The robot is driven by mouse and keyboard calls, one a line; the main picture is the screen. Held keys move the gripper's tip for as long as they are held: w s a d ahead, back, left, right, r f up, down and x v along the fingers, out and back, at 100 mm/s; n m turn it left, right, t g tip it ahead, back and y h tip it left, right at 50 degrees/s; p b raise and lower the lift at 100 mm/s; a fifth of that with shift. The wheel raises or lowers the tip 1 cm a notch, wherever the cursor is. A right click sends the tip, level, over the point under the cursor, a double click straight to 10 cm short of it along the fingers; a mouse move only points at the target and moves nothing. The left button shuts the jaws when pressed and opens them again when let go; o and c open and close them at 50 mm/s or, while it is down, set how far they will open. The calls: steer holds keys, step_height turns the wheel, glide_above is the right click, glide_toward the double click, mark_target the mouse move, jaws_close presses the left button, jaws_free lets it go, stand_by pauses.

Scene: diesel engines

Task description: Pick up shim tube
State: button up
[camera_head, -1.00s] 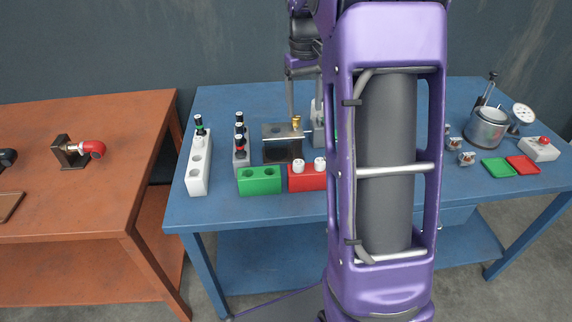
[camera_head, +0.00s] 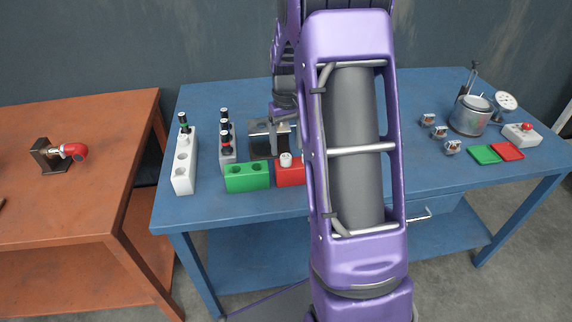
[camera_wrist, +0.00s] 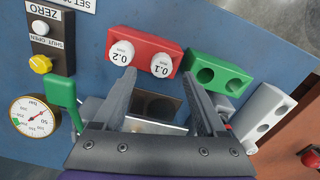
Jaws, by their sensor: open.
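Two white-capped shim tubes, marked 0.2 (camera_wrist: 121,53) and 0.1 (camera_wrist: 162,65), stand in a red block (camera_wrist: 143,41) in the wrist view. In the head view one white cap (camera_head: 286,159) shows on the red block (camera_head: 290,174); my arm hides the other. My gripper (camera_wrist: 158,75) is open and empty, its fingers spread. In the wrist view its fingertips appear just below the two caps, with the 0.1 cap nearly between them. I cannot tell the height gap.
A green two-hole block (camera_wrist: 217,75) and a white rack (camera_wrist: 264,112) stand beside the red block. A metal fixture (camera_wrist: 155,108) lies below the fingers. A gauge (camera_wrist: 35,116) and a button panel (camera_wrist: 47,40) are at left.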

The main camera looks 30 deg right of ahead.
mark_target(286, 156)
step_height(286, 156, down, 4)
steer(key=shift+a+f, duration=0.1)
steer(key=shift+a, duration=0.05)
jaws_close()
stand_by(0.4)
